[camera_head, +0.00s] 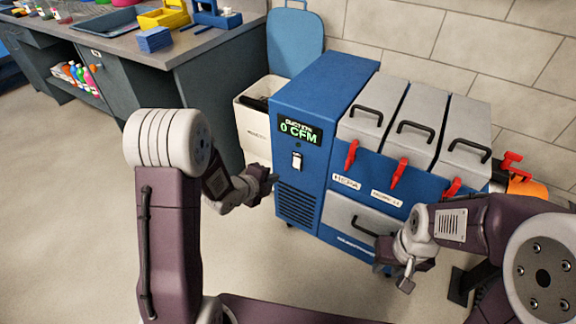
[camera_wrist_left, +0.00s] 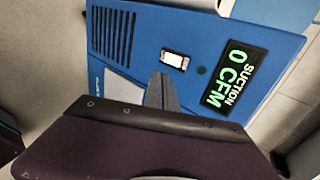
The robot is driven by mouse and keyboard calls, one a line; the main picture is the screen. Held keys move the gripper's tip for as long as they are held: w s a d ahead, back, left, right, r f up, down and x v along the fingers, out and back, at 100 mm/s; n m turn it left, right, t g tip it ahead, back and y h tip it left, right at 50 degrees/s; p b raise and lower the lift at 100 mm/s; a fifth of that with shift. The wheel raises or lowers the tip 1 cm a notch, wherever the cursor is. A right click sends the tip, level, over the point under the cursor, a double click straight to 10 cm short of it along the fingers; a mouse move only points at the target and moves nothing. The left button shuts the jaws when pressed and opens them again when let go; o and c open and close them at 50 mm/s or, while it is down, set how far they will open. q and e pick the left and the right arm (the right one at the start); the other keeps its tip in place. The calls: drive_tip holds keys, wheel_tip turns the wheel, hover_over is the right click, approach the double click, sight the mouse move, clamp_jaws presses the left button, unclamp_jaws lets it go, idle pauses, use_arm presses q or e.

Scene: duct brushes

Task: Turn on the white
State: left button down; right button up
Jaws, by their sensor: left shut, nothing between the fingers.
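A white rocker switch (camera_head: 297,161) sits on the front of the blue suction cabinet (camera_head: 318,100), below a display (camera_head: 300,131) reading 0 CFM. In the left wrist view the switch (camera_wrist_left: 174,61) lies just beyond my fingertips, with the display (camera_wrist_left: 232,77) to its right. My left gripper (camera_head: 274,179) is shut and empty, in front of the cabinet, a little below and left of the switch. A gap to the panel seems to remain, but contact is hard to judge. My right gripper (camera_head: 394,279) is low in front of the cabinet's lower drawer; its jaw opening is unclear.
Grey lidded bins with black handles (camera_head: 415,128) and red latches (camera_head: 398,172) fill the cabinet's right side. A white bin (camera_head: 252,130) with a blue lid stands at its left. A workbench (camera_head: 165,45) is at the back left. The floor (camera_head: 70,220) at left is clear.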

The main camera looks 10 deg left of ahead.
use_arm(q)
drive_tip(key=shift+f, duration=0.1)
drive_tip(key=b, duration=0.4)
approach(296, 163)
drive_tip(key=w+f, duration=0.1)
drive_tip(key=w+d+f, duration=0.1)
drive_tip(key=f, duration=0.1)
drive_tip(key=w+f, duration=0.1)
drive_tip(key=f, duration=0.1)
drive_tip(key=shift+w+d, duration=0.25)
drive_tip(key=shift+w, duration=0.1)
drive_tip(key=shift+w+d, duration=0.15)
drive_tip(key=shift+w, duration=0.35)
drive_tip(key=shift+w, duration=0.1)
drive_tip(key=shift+r+p, duration=0.6)
drive_tip(key=shift+r, duration=0.25)
drive_tip(key=shift+f, duration=0.1)
